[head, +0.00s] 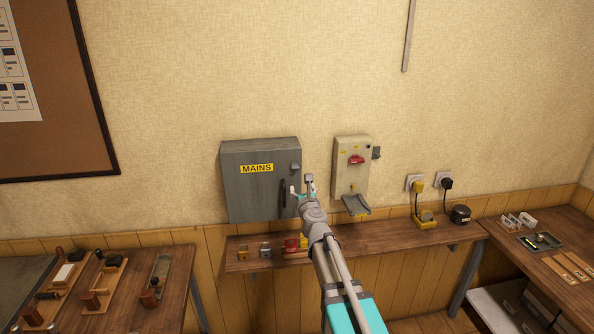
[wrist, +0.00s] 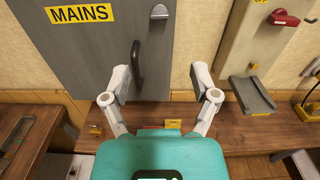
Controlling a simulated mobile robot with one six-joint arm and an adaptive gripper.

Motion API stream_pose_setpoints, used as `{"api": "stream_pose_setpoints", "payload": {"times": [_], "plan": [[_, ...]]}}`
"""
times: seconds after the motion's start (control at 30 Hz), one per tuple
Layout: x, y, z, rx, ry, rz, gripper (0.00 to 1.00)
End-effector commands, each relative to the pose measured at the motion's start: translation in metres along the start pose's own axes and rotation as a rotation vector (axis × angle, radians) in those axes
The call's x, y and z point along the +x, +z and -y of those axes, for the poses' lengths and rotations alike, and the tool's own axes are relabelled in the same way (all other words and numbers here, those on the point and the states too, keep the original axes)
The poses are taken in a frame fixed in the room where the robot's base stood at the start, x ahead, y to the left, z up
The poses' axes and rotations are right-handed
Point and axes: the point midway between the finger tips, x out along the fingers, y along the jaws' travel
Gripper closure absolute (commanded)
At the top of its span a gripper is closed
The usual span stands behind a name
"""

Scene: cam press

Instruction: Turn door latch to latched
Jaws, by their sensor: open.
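The grey MAINS cabinet (head: 244,205) hangs on the wall with its door shut or nearly shut. A small grey latch (head: 295,167) is at the upper right edge of the door; it shows at the top of the wrist view (wrist: 160,12). I cannot tell whether it is latched. A dark upright handle (wrist: 137,68) is below it, also in the head view (head: 282,194). My gripper (head: 303,190) is open and empty at the cabinet's lower right, below the latch. In the wrist view its fingers (wrist: 162,80) are spread, the left one near the handle; contact is unclear.
A beige switch box (head: 344,180) with a red lever (head: 356,160) and a grey tray (head: 355,206) is right of my gripper. A wooden shelf (head: 380,237) with small items runs below. Plugs and sockets (head: 415,184) are further right. The wall above the cabinet is clear.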

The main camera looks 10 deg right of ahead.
Motion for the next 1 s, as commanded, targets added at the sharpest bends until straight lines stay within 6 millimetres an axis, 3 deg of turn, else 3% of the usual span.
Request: {"api": "stream_pose_setpoints", "payload": {"times": [0.27, 1.0], "plan": [[0.021, 0.0, 0.0, 0.0, 0.0, 0.0, 0.23], [0.124, 0.0, 0.001, 0.0, 0.0, 0.0, 0.23]]}}
